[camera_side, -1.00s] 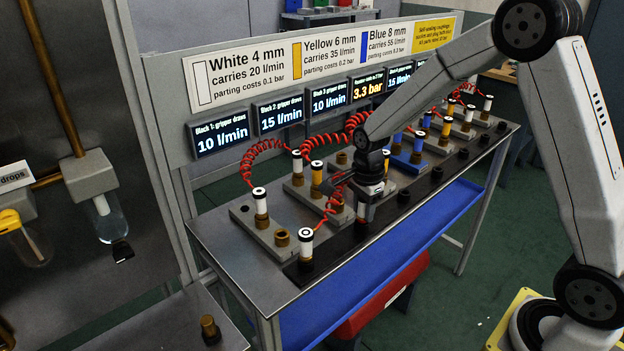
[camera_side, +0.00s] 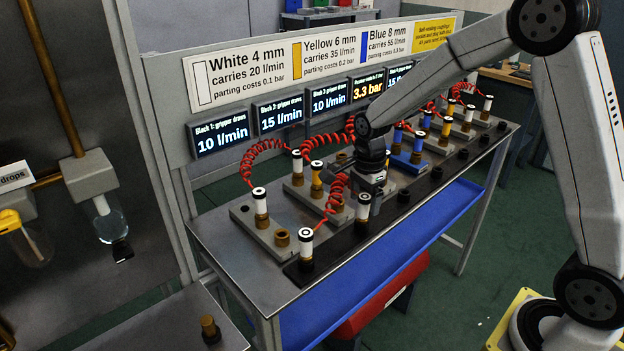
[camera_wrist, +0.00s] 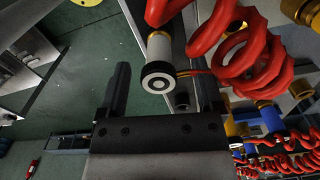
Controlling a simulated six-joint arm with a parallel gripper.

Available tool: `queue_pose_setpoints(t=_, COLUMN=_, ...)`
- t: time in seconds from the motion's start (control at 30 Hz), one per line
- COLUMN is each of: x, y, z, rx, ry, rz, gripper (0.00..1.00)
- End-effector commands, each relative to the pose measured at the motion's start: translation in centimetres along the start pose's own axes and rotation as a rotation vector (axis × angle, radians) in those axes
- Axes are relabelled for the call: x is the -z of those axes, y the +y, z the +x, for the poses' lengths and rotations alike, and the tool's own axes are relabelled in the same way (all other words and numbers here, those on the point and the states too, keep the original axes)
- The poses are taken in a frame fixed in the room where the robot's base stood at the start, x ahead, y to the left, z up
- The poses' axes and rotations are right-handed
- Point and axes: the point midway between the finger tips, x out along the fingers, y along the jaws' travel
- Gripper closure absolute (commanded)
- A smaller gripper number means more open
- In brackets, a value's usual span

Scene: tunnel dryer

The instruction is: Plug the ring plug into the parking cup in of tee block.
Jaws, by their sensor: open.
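A white plug (camera_side: 362,208) with a black-and-white ring top stands upright in the black rail (camera_side: 334,254) along the bench's front edge. A similar white plug (camera_side: 306,241) stands in the rail's near end with a red hose on it. My gripper (camera_side: 368,192) is just above and behind the first plug. In the wrist view a white plug (camera_wrist: 158,62) with a black rim and ring face lies between the spread fingers of my gripper (camera_wrist: 165,88), with visible gaps on both sides. Which plug is the task's ring plug is not certain.
Red coiled hoses (camera_side: 335,195) arch close beside my gripper and fill the upper right of the wrist view (camera_wrist: 230,45). Grey blocks (camera_side: 265,237) with brass sockets stand behind the rail. Empty black cups (camera_side: 404,196) lie farther along it. A blue tray (camera_side: 380,255) hangs below.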

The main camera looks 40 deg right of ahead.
Motion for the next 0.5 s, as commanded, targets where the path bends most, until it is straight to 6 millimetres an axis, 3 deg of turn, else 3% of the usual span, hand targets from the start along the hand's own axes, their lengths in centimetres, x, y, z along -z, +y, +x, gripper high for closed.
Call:
queue_pose_setpoints(t=0.2, x=0.0, y=-0.1, z=-3.0, rx=0.004, ry=0.0, rz=0.0, gripper=0.15)
queue_pose_setpoints(t=0.5, x=0.0, y=0.0, z=-4.8, rx=0.001, ry=0.0, rz=0.0, gripper=0.15)
